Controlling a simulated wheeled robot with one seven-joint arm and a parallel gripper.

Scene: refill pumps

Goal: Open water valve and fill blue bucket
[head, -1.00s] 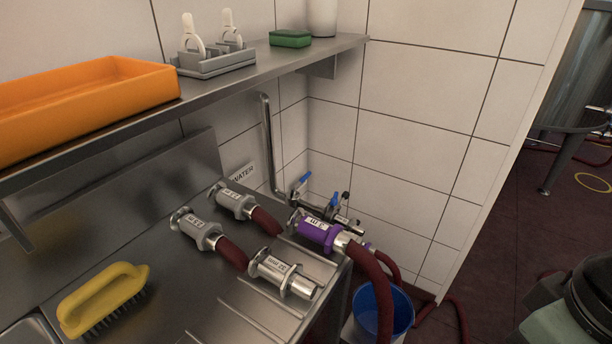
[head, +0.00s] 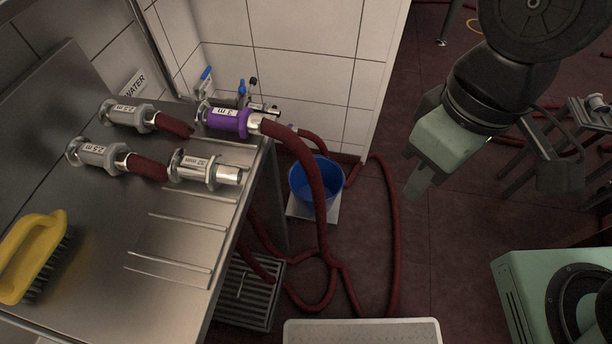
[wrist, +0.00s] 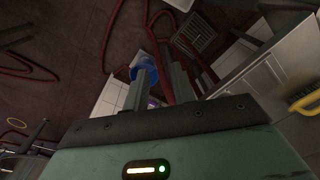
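The blue bucket (head: 301,182) stands on a pale square base on the floor, just beyond the counter's right end. A dark red hose passes in front of it, and I cannot see water inside. In the wrist view the bucket (wrist: 143,66) shows past my fingers. A blue valve handle (head: 207,73) sits on the wall pipe behind the purple coupling, right of the WATER sign (head: 134,83). A second small blue handle (head: 242,88) is beside it. My gripper (head: 418,184) is in the air right of the bucket, away from the valve. Its fingers (wrist: 158,68) are apart and empty.
The steel counter (head: 110,215) holds a yellow brush (head: 33,257), grey couplings (head: 98,153), a metal coupling (head: 193,168) and the purple coupling (head: 228,122). Red hoses (head: 388,230) loop across the floor near a drain grate (head: 248,290). Some floor right of the hoses is clear.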

